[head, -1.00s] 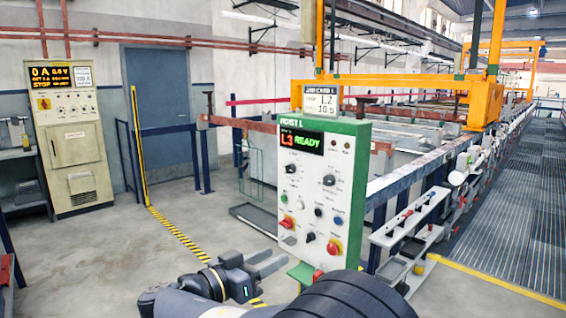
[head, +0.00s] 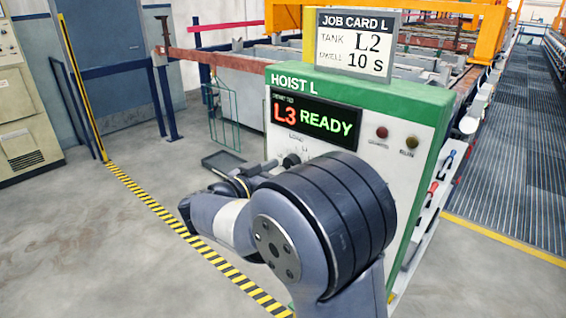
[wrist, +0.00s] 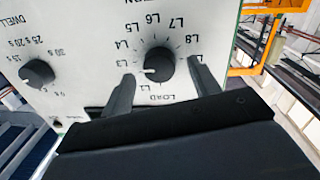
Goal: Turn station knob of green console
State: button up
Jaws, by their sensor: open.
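The green-framed console (head: 430,108), headed HOIST L, stands before me in the head view. Its display (head: 316,125) reads L3 READY. The job card (head: 355,45) on top reads tank L2, dwell 10 s. The dark station knob (wrist: 158,65) shows upside down in the wrist view, ringed by labels including LOAD and L2 to L8. Its white mark points at L3. My gripper (wrist: 163,73) is open, with one finger on each side of the knob and gaps showing. In the head view my arm hides the fingers and most of the panel's lower part.
The dwell knob (wrist: 37,72) is left of the station knob in the wrist view. Two indicator lamps (head: 382,132) sit right of the display. A black-and-yellow floor strip (head: 190,235) runs at left, with open floor beyond. A grey cabinet (head: 28,110) stands far left.

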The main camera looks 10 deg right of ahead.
jog(key=shift+w+d+r, duration=0.1)
jog(key=shift+w+d, duration=0.15)
jog(key=shift+d, duration=0.3)
jog(key=c, duration=1)
